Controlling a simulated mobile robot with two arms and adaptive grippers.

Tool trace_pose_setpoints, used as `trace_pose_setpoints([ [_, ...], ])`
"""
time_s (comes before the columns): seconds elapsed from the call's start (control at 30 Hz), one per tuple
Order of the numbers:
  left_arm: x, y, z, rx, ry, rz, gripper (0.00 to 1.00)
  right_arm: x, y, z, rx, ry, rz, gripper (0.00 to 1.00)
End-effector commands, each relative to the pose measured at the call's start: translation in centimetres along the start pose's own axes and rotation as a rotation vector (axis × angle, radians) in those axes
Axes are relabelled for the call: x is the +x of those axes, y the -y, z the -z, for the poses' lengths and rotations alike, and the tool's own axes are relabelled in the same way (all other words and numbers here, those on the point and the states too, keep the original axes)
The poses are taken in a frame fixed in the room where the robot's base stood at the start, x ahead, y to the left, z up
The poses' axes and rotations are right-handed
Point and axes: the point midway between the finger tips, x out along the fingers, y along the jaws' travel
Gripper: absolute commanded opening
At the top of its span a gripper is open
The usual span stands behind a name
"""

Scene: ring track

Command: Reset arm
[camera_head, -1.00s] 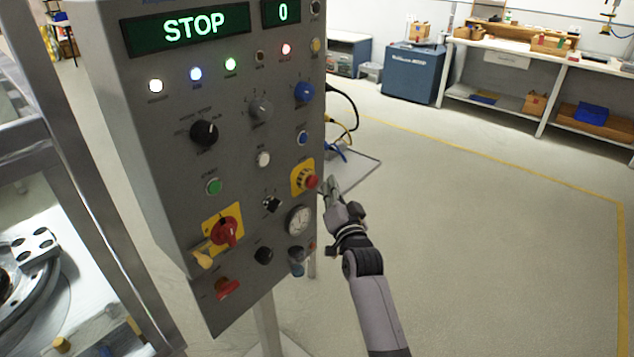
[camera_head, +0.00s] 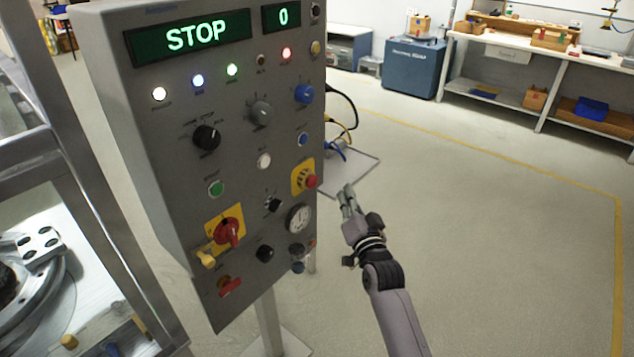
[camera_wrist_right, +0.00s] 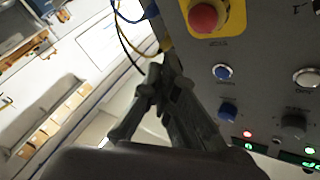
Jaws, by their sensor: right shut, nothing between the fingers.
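My right gripper (camera_head: 347,198) is shut and empty. It is in open air to the right of the grey control panel (camera_head: 180,110), apart from it. The panel shows STOP and 0 on its displays. The red emergency stop button (camera_head: 311,181) on its yellow plate is up and left of the fingertips in the head view. In the right wrist view the closed fingers (camera_wrist_right: 160,75) point up, and the red button (camera_wrist_right: 203,18) shows to their upper right. My left gripper is not in view.
A metal frame (camera_head: 95,190) with a round machine part stands at the left. Cables (camera_head: 347,125) come out behind the panel. A blue cabinet (camera_head: 411,70) and a workbench (camera_head: 540,58) stand at the back. The floor at the right is clear.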

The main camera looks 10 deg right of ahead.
Motion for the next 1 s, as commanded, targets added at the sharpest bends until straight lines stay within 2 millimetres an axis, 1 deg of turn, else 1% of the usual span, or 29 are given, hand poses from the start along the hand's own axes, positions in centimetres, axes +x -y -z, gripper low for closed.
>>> trace_pose_setpoints([
  [0.17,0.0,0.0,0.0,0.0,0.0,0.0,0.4,0.0,0.0,0.0,0.0,0.0,0.0,0.0],
  [0.27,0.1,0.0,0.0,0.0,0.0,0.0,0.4,-0.2,-0.6,-0.9,-0.008,0.017,-0.01,0.0],
  [0.37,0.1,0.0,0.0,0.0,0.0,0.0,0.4,-1.0,-2.4,-4.0,-0.038,0.078,-0.042,0.0],
  [0.47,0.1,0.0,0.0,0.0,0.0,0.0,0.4,-2.9,-5.6,-9.2,-0.089,0.186,-0.095,0.0],
  [0.5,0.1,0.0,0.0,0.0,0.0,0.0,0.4,-4.1,-7.1,-11.7,-0.114,0.238,-0.119,0.0],
  [0.57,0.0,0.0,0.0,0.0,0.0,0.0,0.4,-6.1,-9.4,-15.2,-0.155,0.318,-0.153,0.0],
  [0.6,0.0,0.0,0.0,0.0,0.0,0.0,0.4,-7.6,-10.9,-17.5,-0.18,0.37,-0.173,0.0],
  [0.67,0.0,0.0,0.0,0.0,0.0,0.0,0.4,-10.1,-13.0,-20.8,-0.217,0.449,-0.202,0.0],
  [0.7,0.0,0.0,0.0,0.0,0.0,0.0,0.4,-12.0,-14.4,-22.8,-0.241,0.502,-0.221,0.0],
  [0.77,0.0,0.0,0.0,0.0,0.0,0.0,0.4,-14.9,-16.4,-25.8,-0.279,0.582,-0.245,0.0],
  [0.8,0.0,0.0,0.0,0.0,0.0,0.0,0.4,-17.1,-17.7,-27.6,-0.303,0.637,-0.261,0.0],
  [0.87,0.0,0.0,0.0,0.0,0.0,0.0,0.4,-20.5,-19.6,-30.2,-0.337,0.717,-0.282,0.0],
  [0.9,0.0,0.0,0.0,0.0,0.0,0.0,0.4,-22.9,-20.8,-31.7,-0.362,0.771,-0.294,0.0],
  [0.97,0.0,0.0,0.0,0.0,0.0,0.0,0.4,-26.6,-22.5,-33.9,-0.396,0.852,-0.312,0.0],
  [1.0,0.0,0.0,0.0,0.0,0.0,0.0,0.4,-29.2,-23.6,-35.2,-0.418,0.907,-0.321,0.0],
])
